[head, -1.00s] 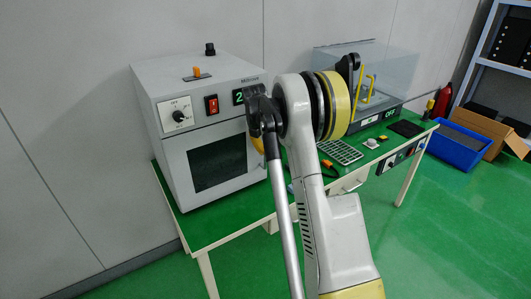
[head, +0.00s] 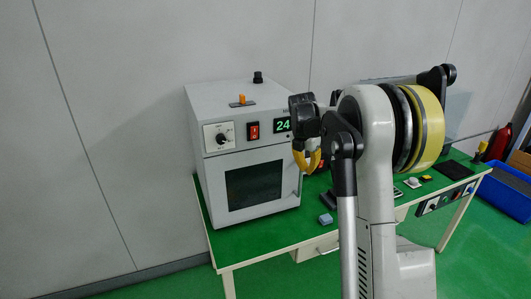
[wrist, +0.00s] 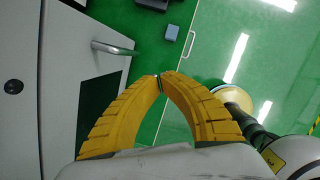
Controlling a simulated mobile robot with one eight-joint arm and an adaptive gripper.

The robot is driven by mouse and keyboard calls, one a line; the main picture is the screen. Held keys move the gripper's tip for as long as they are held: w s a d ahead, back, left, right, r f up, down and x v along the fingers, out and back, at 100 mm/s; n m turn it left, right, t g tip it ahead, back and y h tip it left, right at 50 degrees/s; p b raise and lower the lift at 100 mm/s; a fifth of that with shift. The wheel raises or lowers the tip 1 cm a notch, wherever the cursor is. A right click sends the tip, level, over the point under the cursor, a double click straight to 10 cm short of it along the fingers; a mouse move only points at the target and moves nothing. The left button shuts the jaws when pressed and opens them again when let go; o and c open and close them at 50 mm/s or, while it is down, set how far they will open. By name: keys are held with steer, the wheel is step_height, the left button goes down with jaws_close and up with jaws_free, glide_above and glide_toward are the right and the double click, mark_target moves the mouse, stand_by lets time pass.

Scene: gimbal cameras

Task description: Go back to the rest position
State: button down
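My gripper (head: 307,165) is in front of the right side of the white oven-like box in the head view, with its yellow fingers partly hidden by my arm. In the wrist view the two curved yellow fingers of my gripper (wrist: 160,80) come together at the tips. They look shut, and I see nothing held between them. My arm is folded up in the right half of the head view and covers part of the table behind it.
The white box (head: 205,165) with its lit display stands on the green table (head: 270,248). A small blue-grey block (head: 326,219) lies near its front edge. A blue bin (head: 508,195) and a red extinguisher (head: 499,143) are at the right. Floor at lower left is clear.

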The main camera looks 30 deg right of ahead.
steer(key=s+a+r+m+t+b, duration=0.2)
steer(key=s+a+r+m, duration=0.1)
steer(key=s+a+m, duration=0.4)
steer(key=s+a+r+m+t+b, duration=0.1)
steer(key=s+a+r+m, duration=0.3)
steer(key=a, duration=0.6)
steer(key=s+a+f+m+t+y+b, duration=0.1)
steer(key=s+a+f+m, duration=0.3)
steer(key=s, duration=0.5)
steer(key=s+a+f+m+t+y+b, duration=0.1)
steer(key=s+a+f+m+t+b, duration=0.1)
steer(key=s+a+f+m, duration=0.2)
steer(key=s+a+m, duration=0.3)
steer(key=s+a, duration=0.1)
steer(key=s, duration=0.1)
steer(key=shift+f+m+y, duration=0.25)
steer(key=shift+m+y, duration=0.05)
